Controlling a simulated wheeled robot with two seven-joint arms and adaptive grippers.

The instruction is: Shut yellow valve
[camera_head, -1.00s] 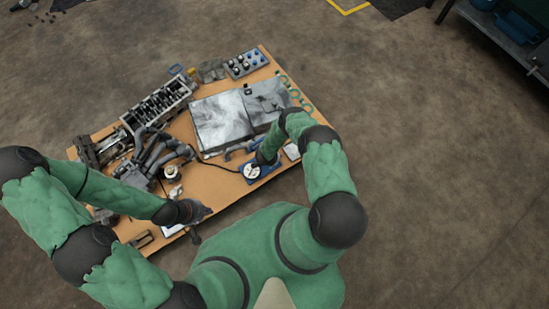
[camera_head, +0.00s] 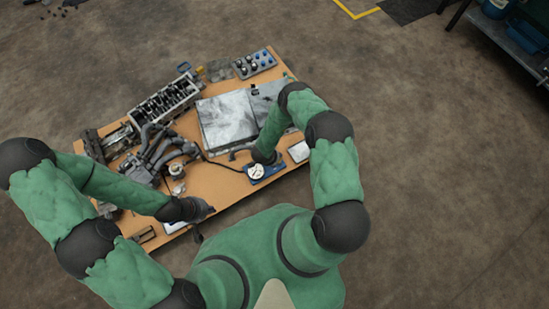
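I cannot make out a yellow valve for certain. A small yellow spot (camera_head: 200,71) shows at the table's back edge, too small to identify. A round white dial on a blue base (camera_head: 257,172) sits near the table's front edge. My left gripper (camera_head: 203,213) is over the front edge, left of the dial; its fingers are dark and small, and I cannot tell whether it is open. My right gripper (camera_head: 248,154) is just behind the dial, pointing down and left; its fingers are partly hidden by my forearm and their opening is unclear.
The wooden table (camera_head: 218,185) is crowded. An engine block (camera_head: 162,104), a manifold of grey pipes (camera_head: 160,152), a large metal panel (camera_head: 227,120) and a tray of blue and white round parts (camera_head: 254,63) lie on it. A white box (camera_head: 299,151) is at the right edge. Open floor surrounds it.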

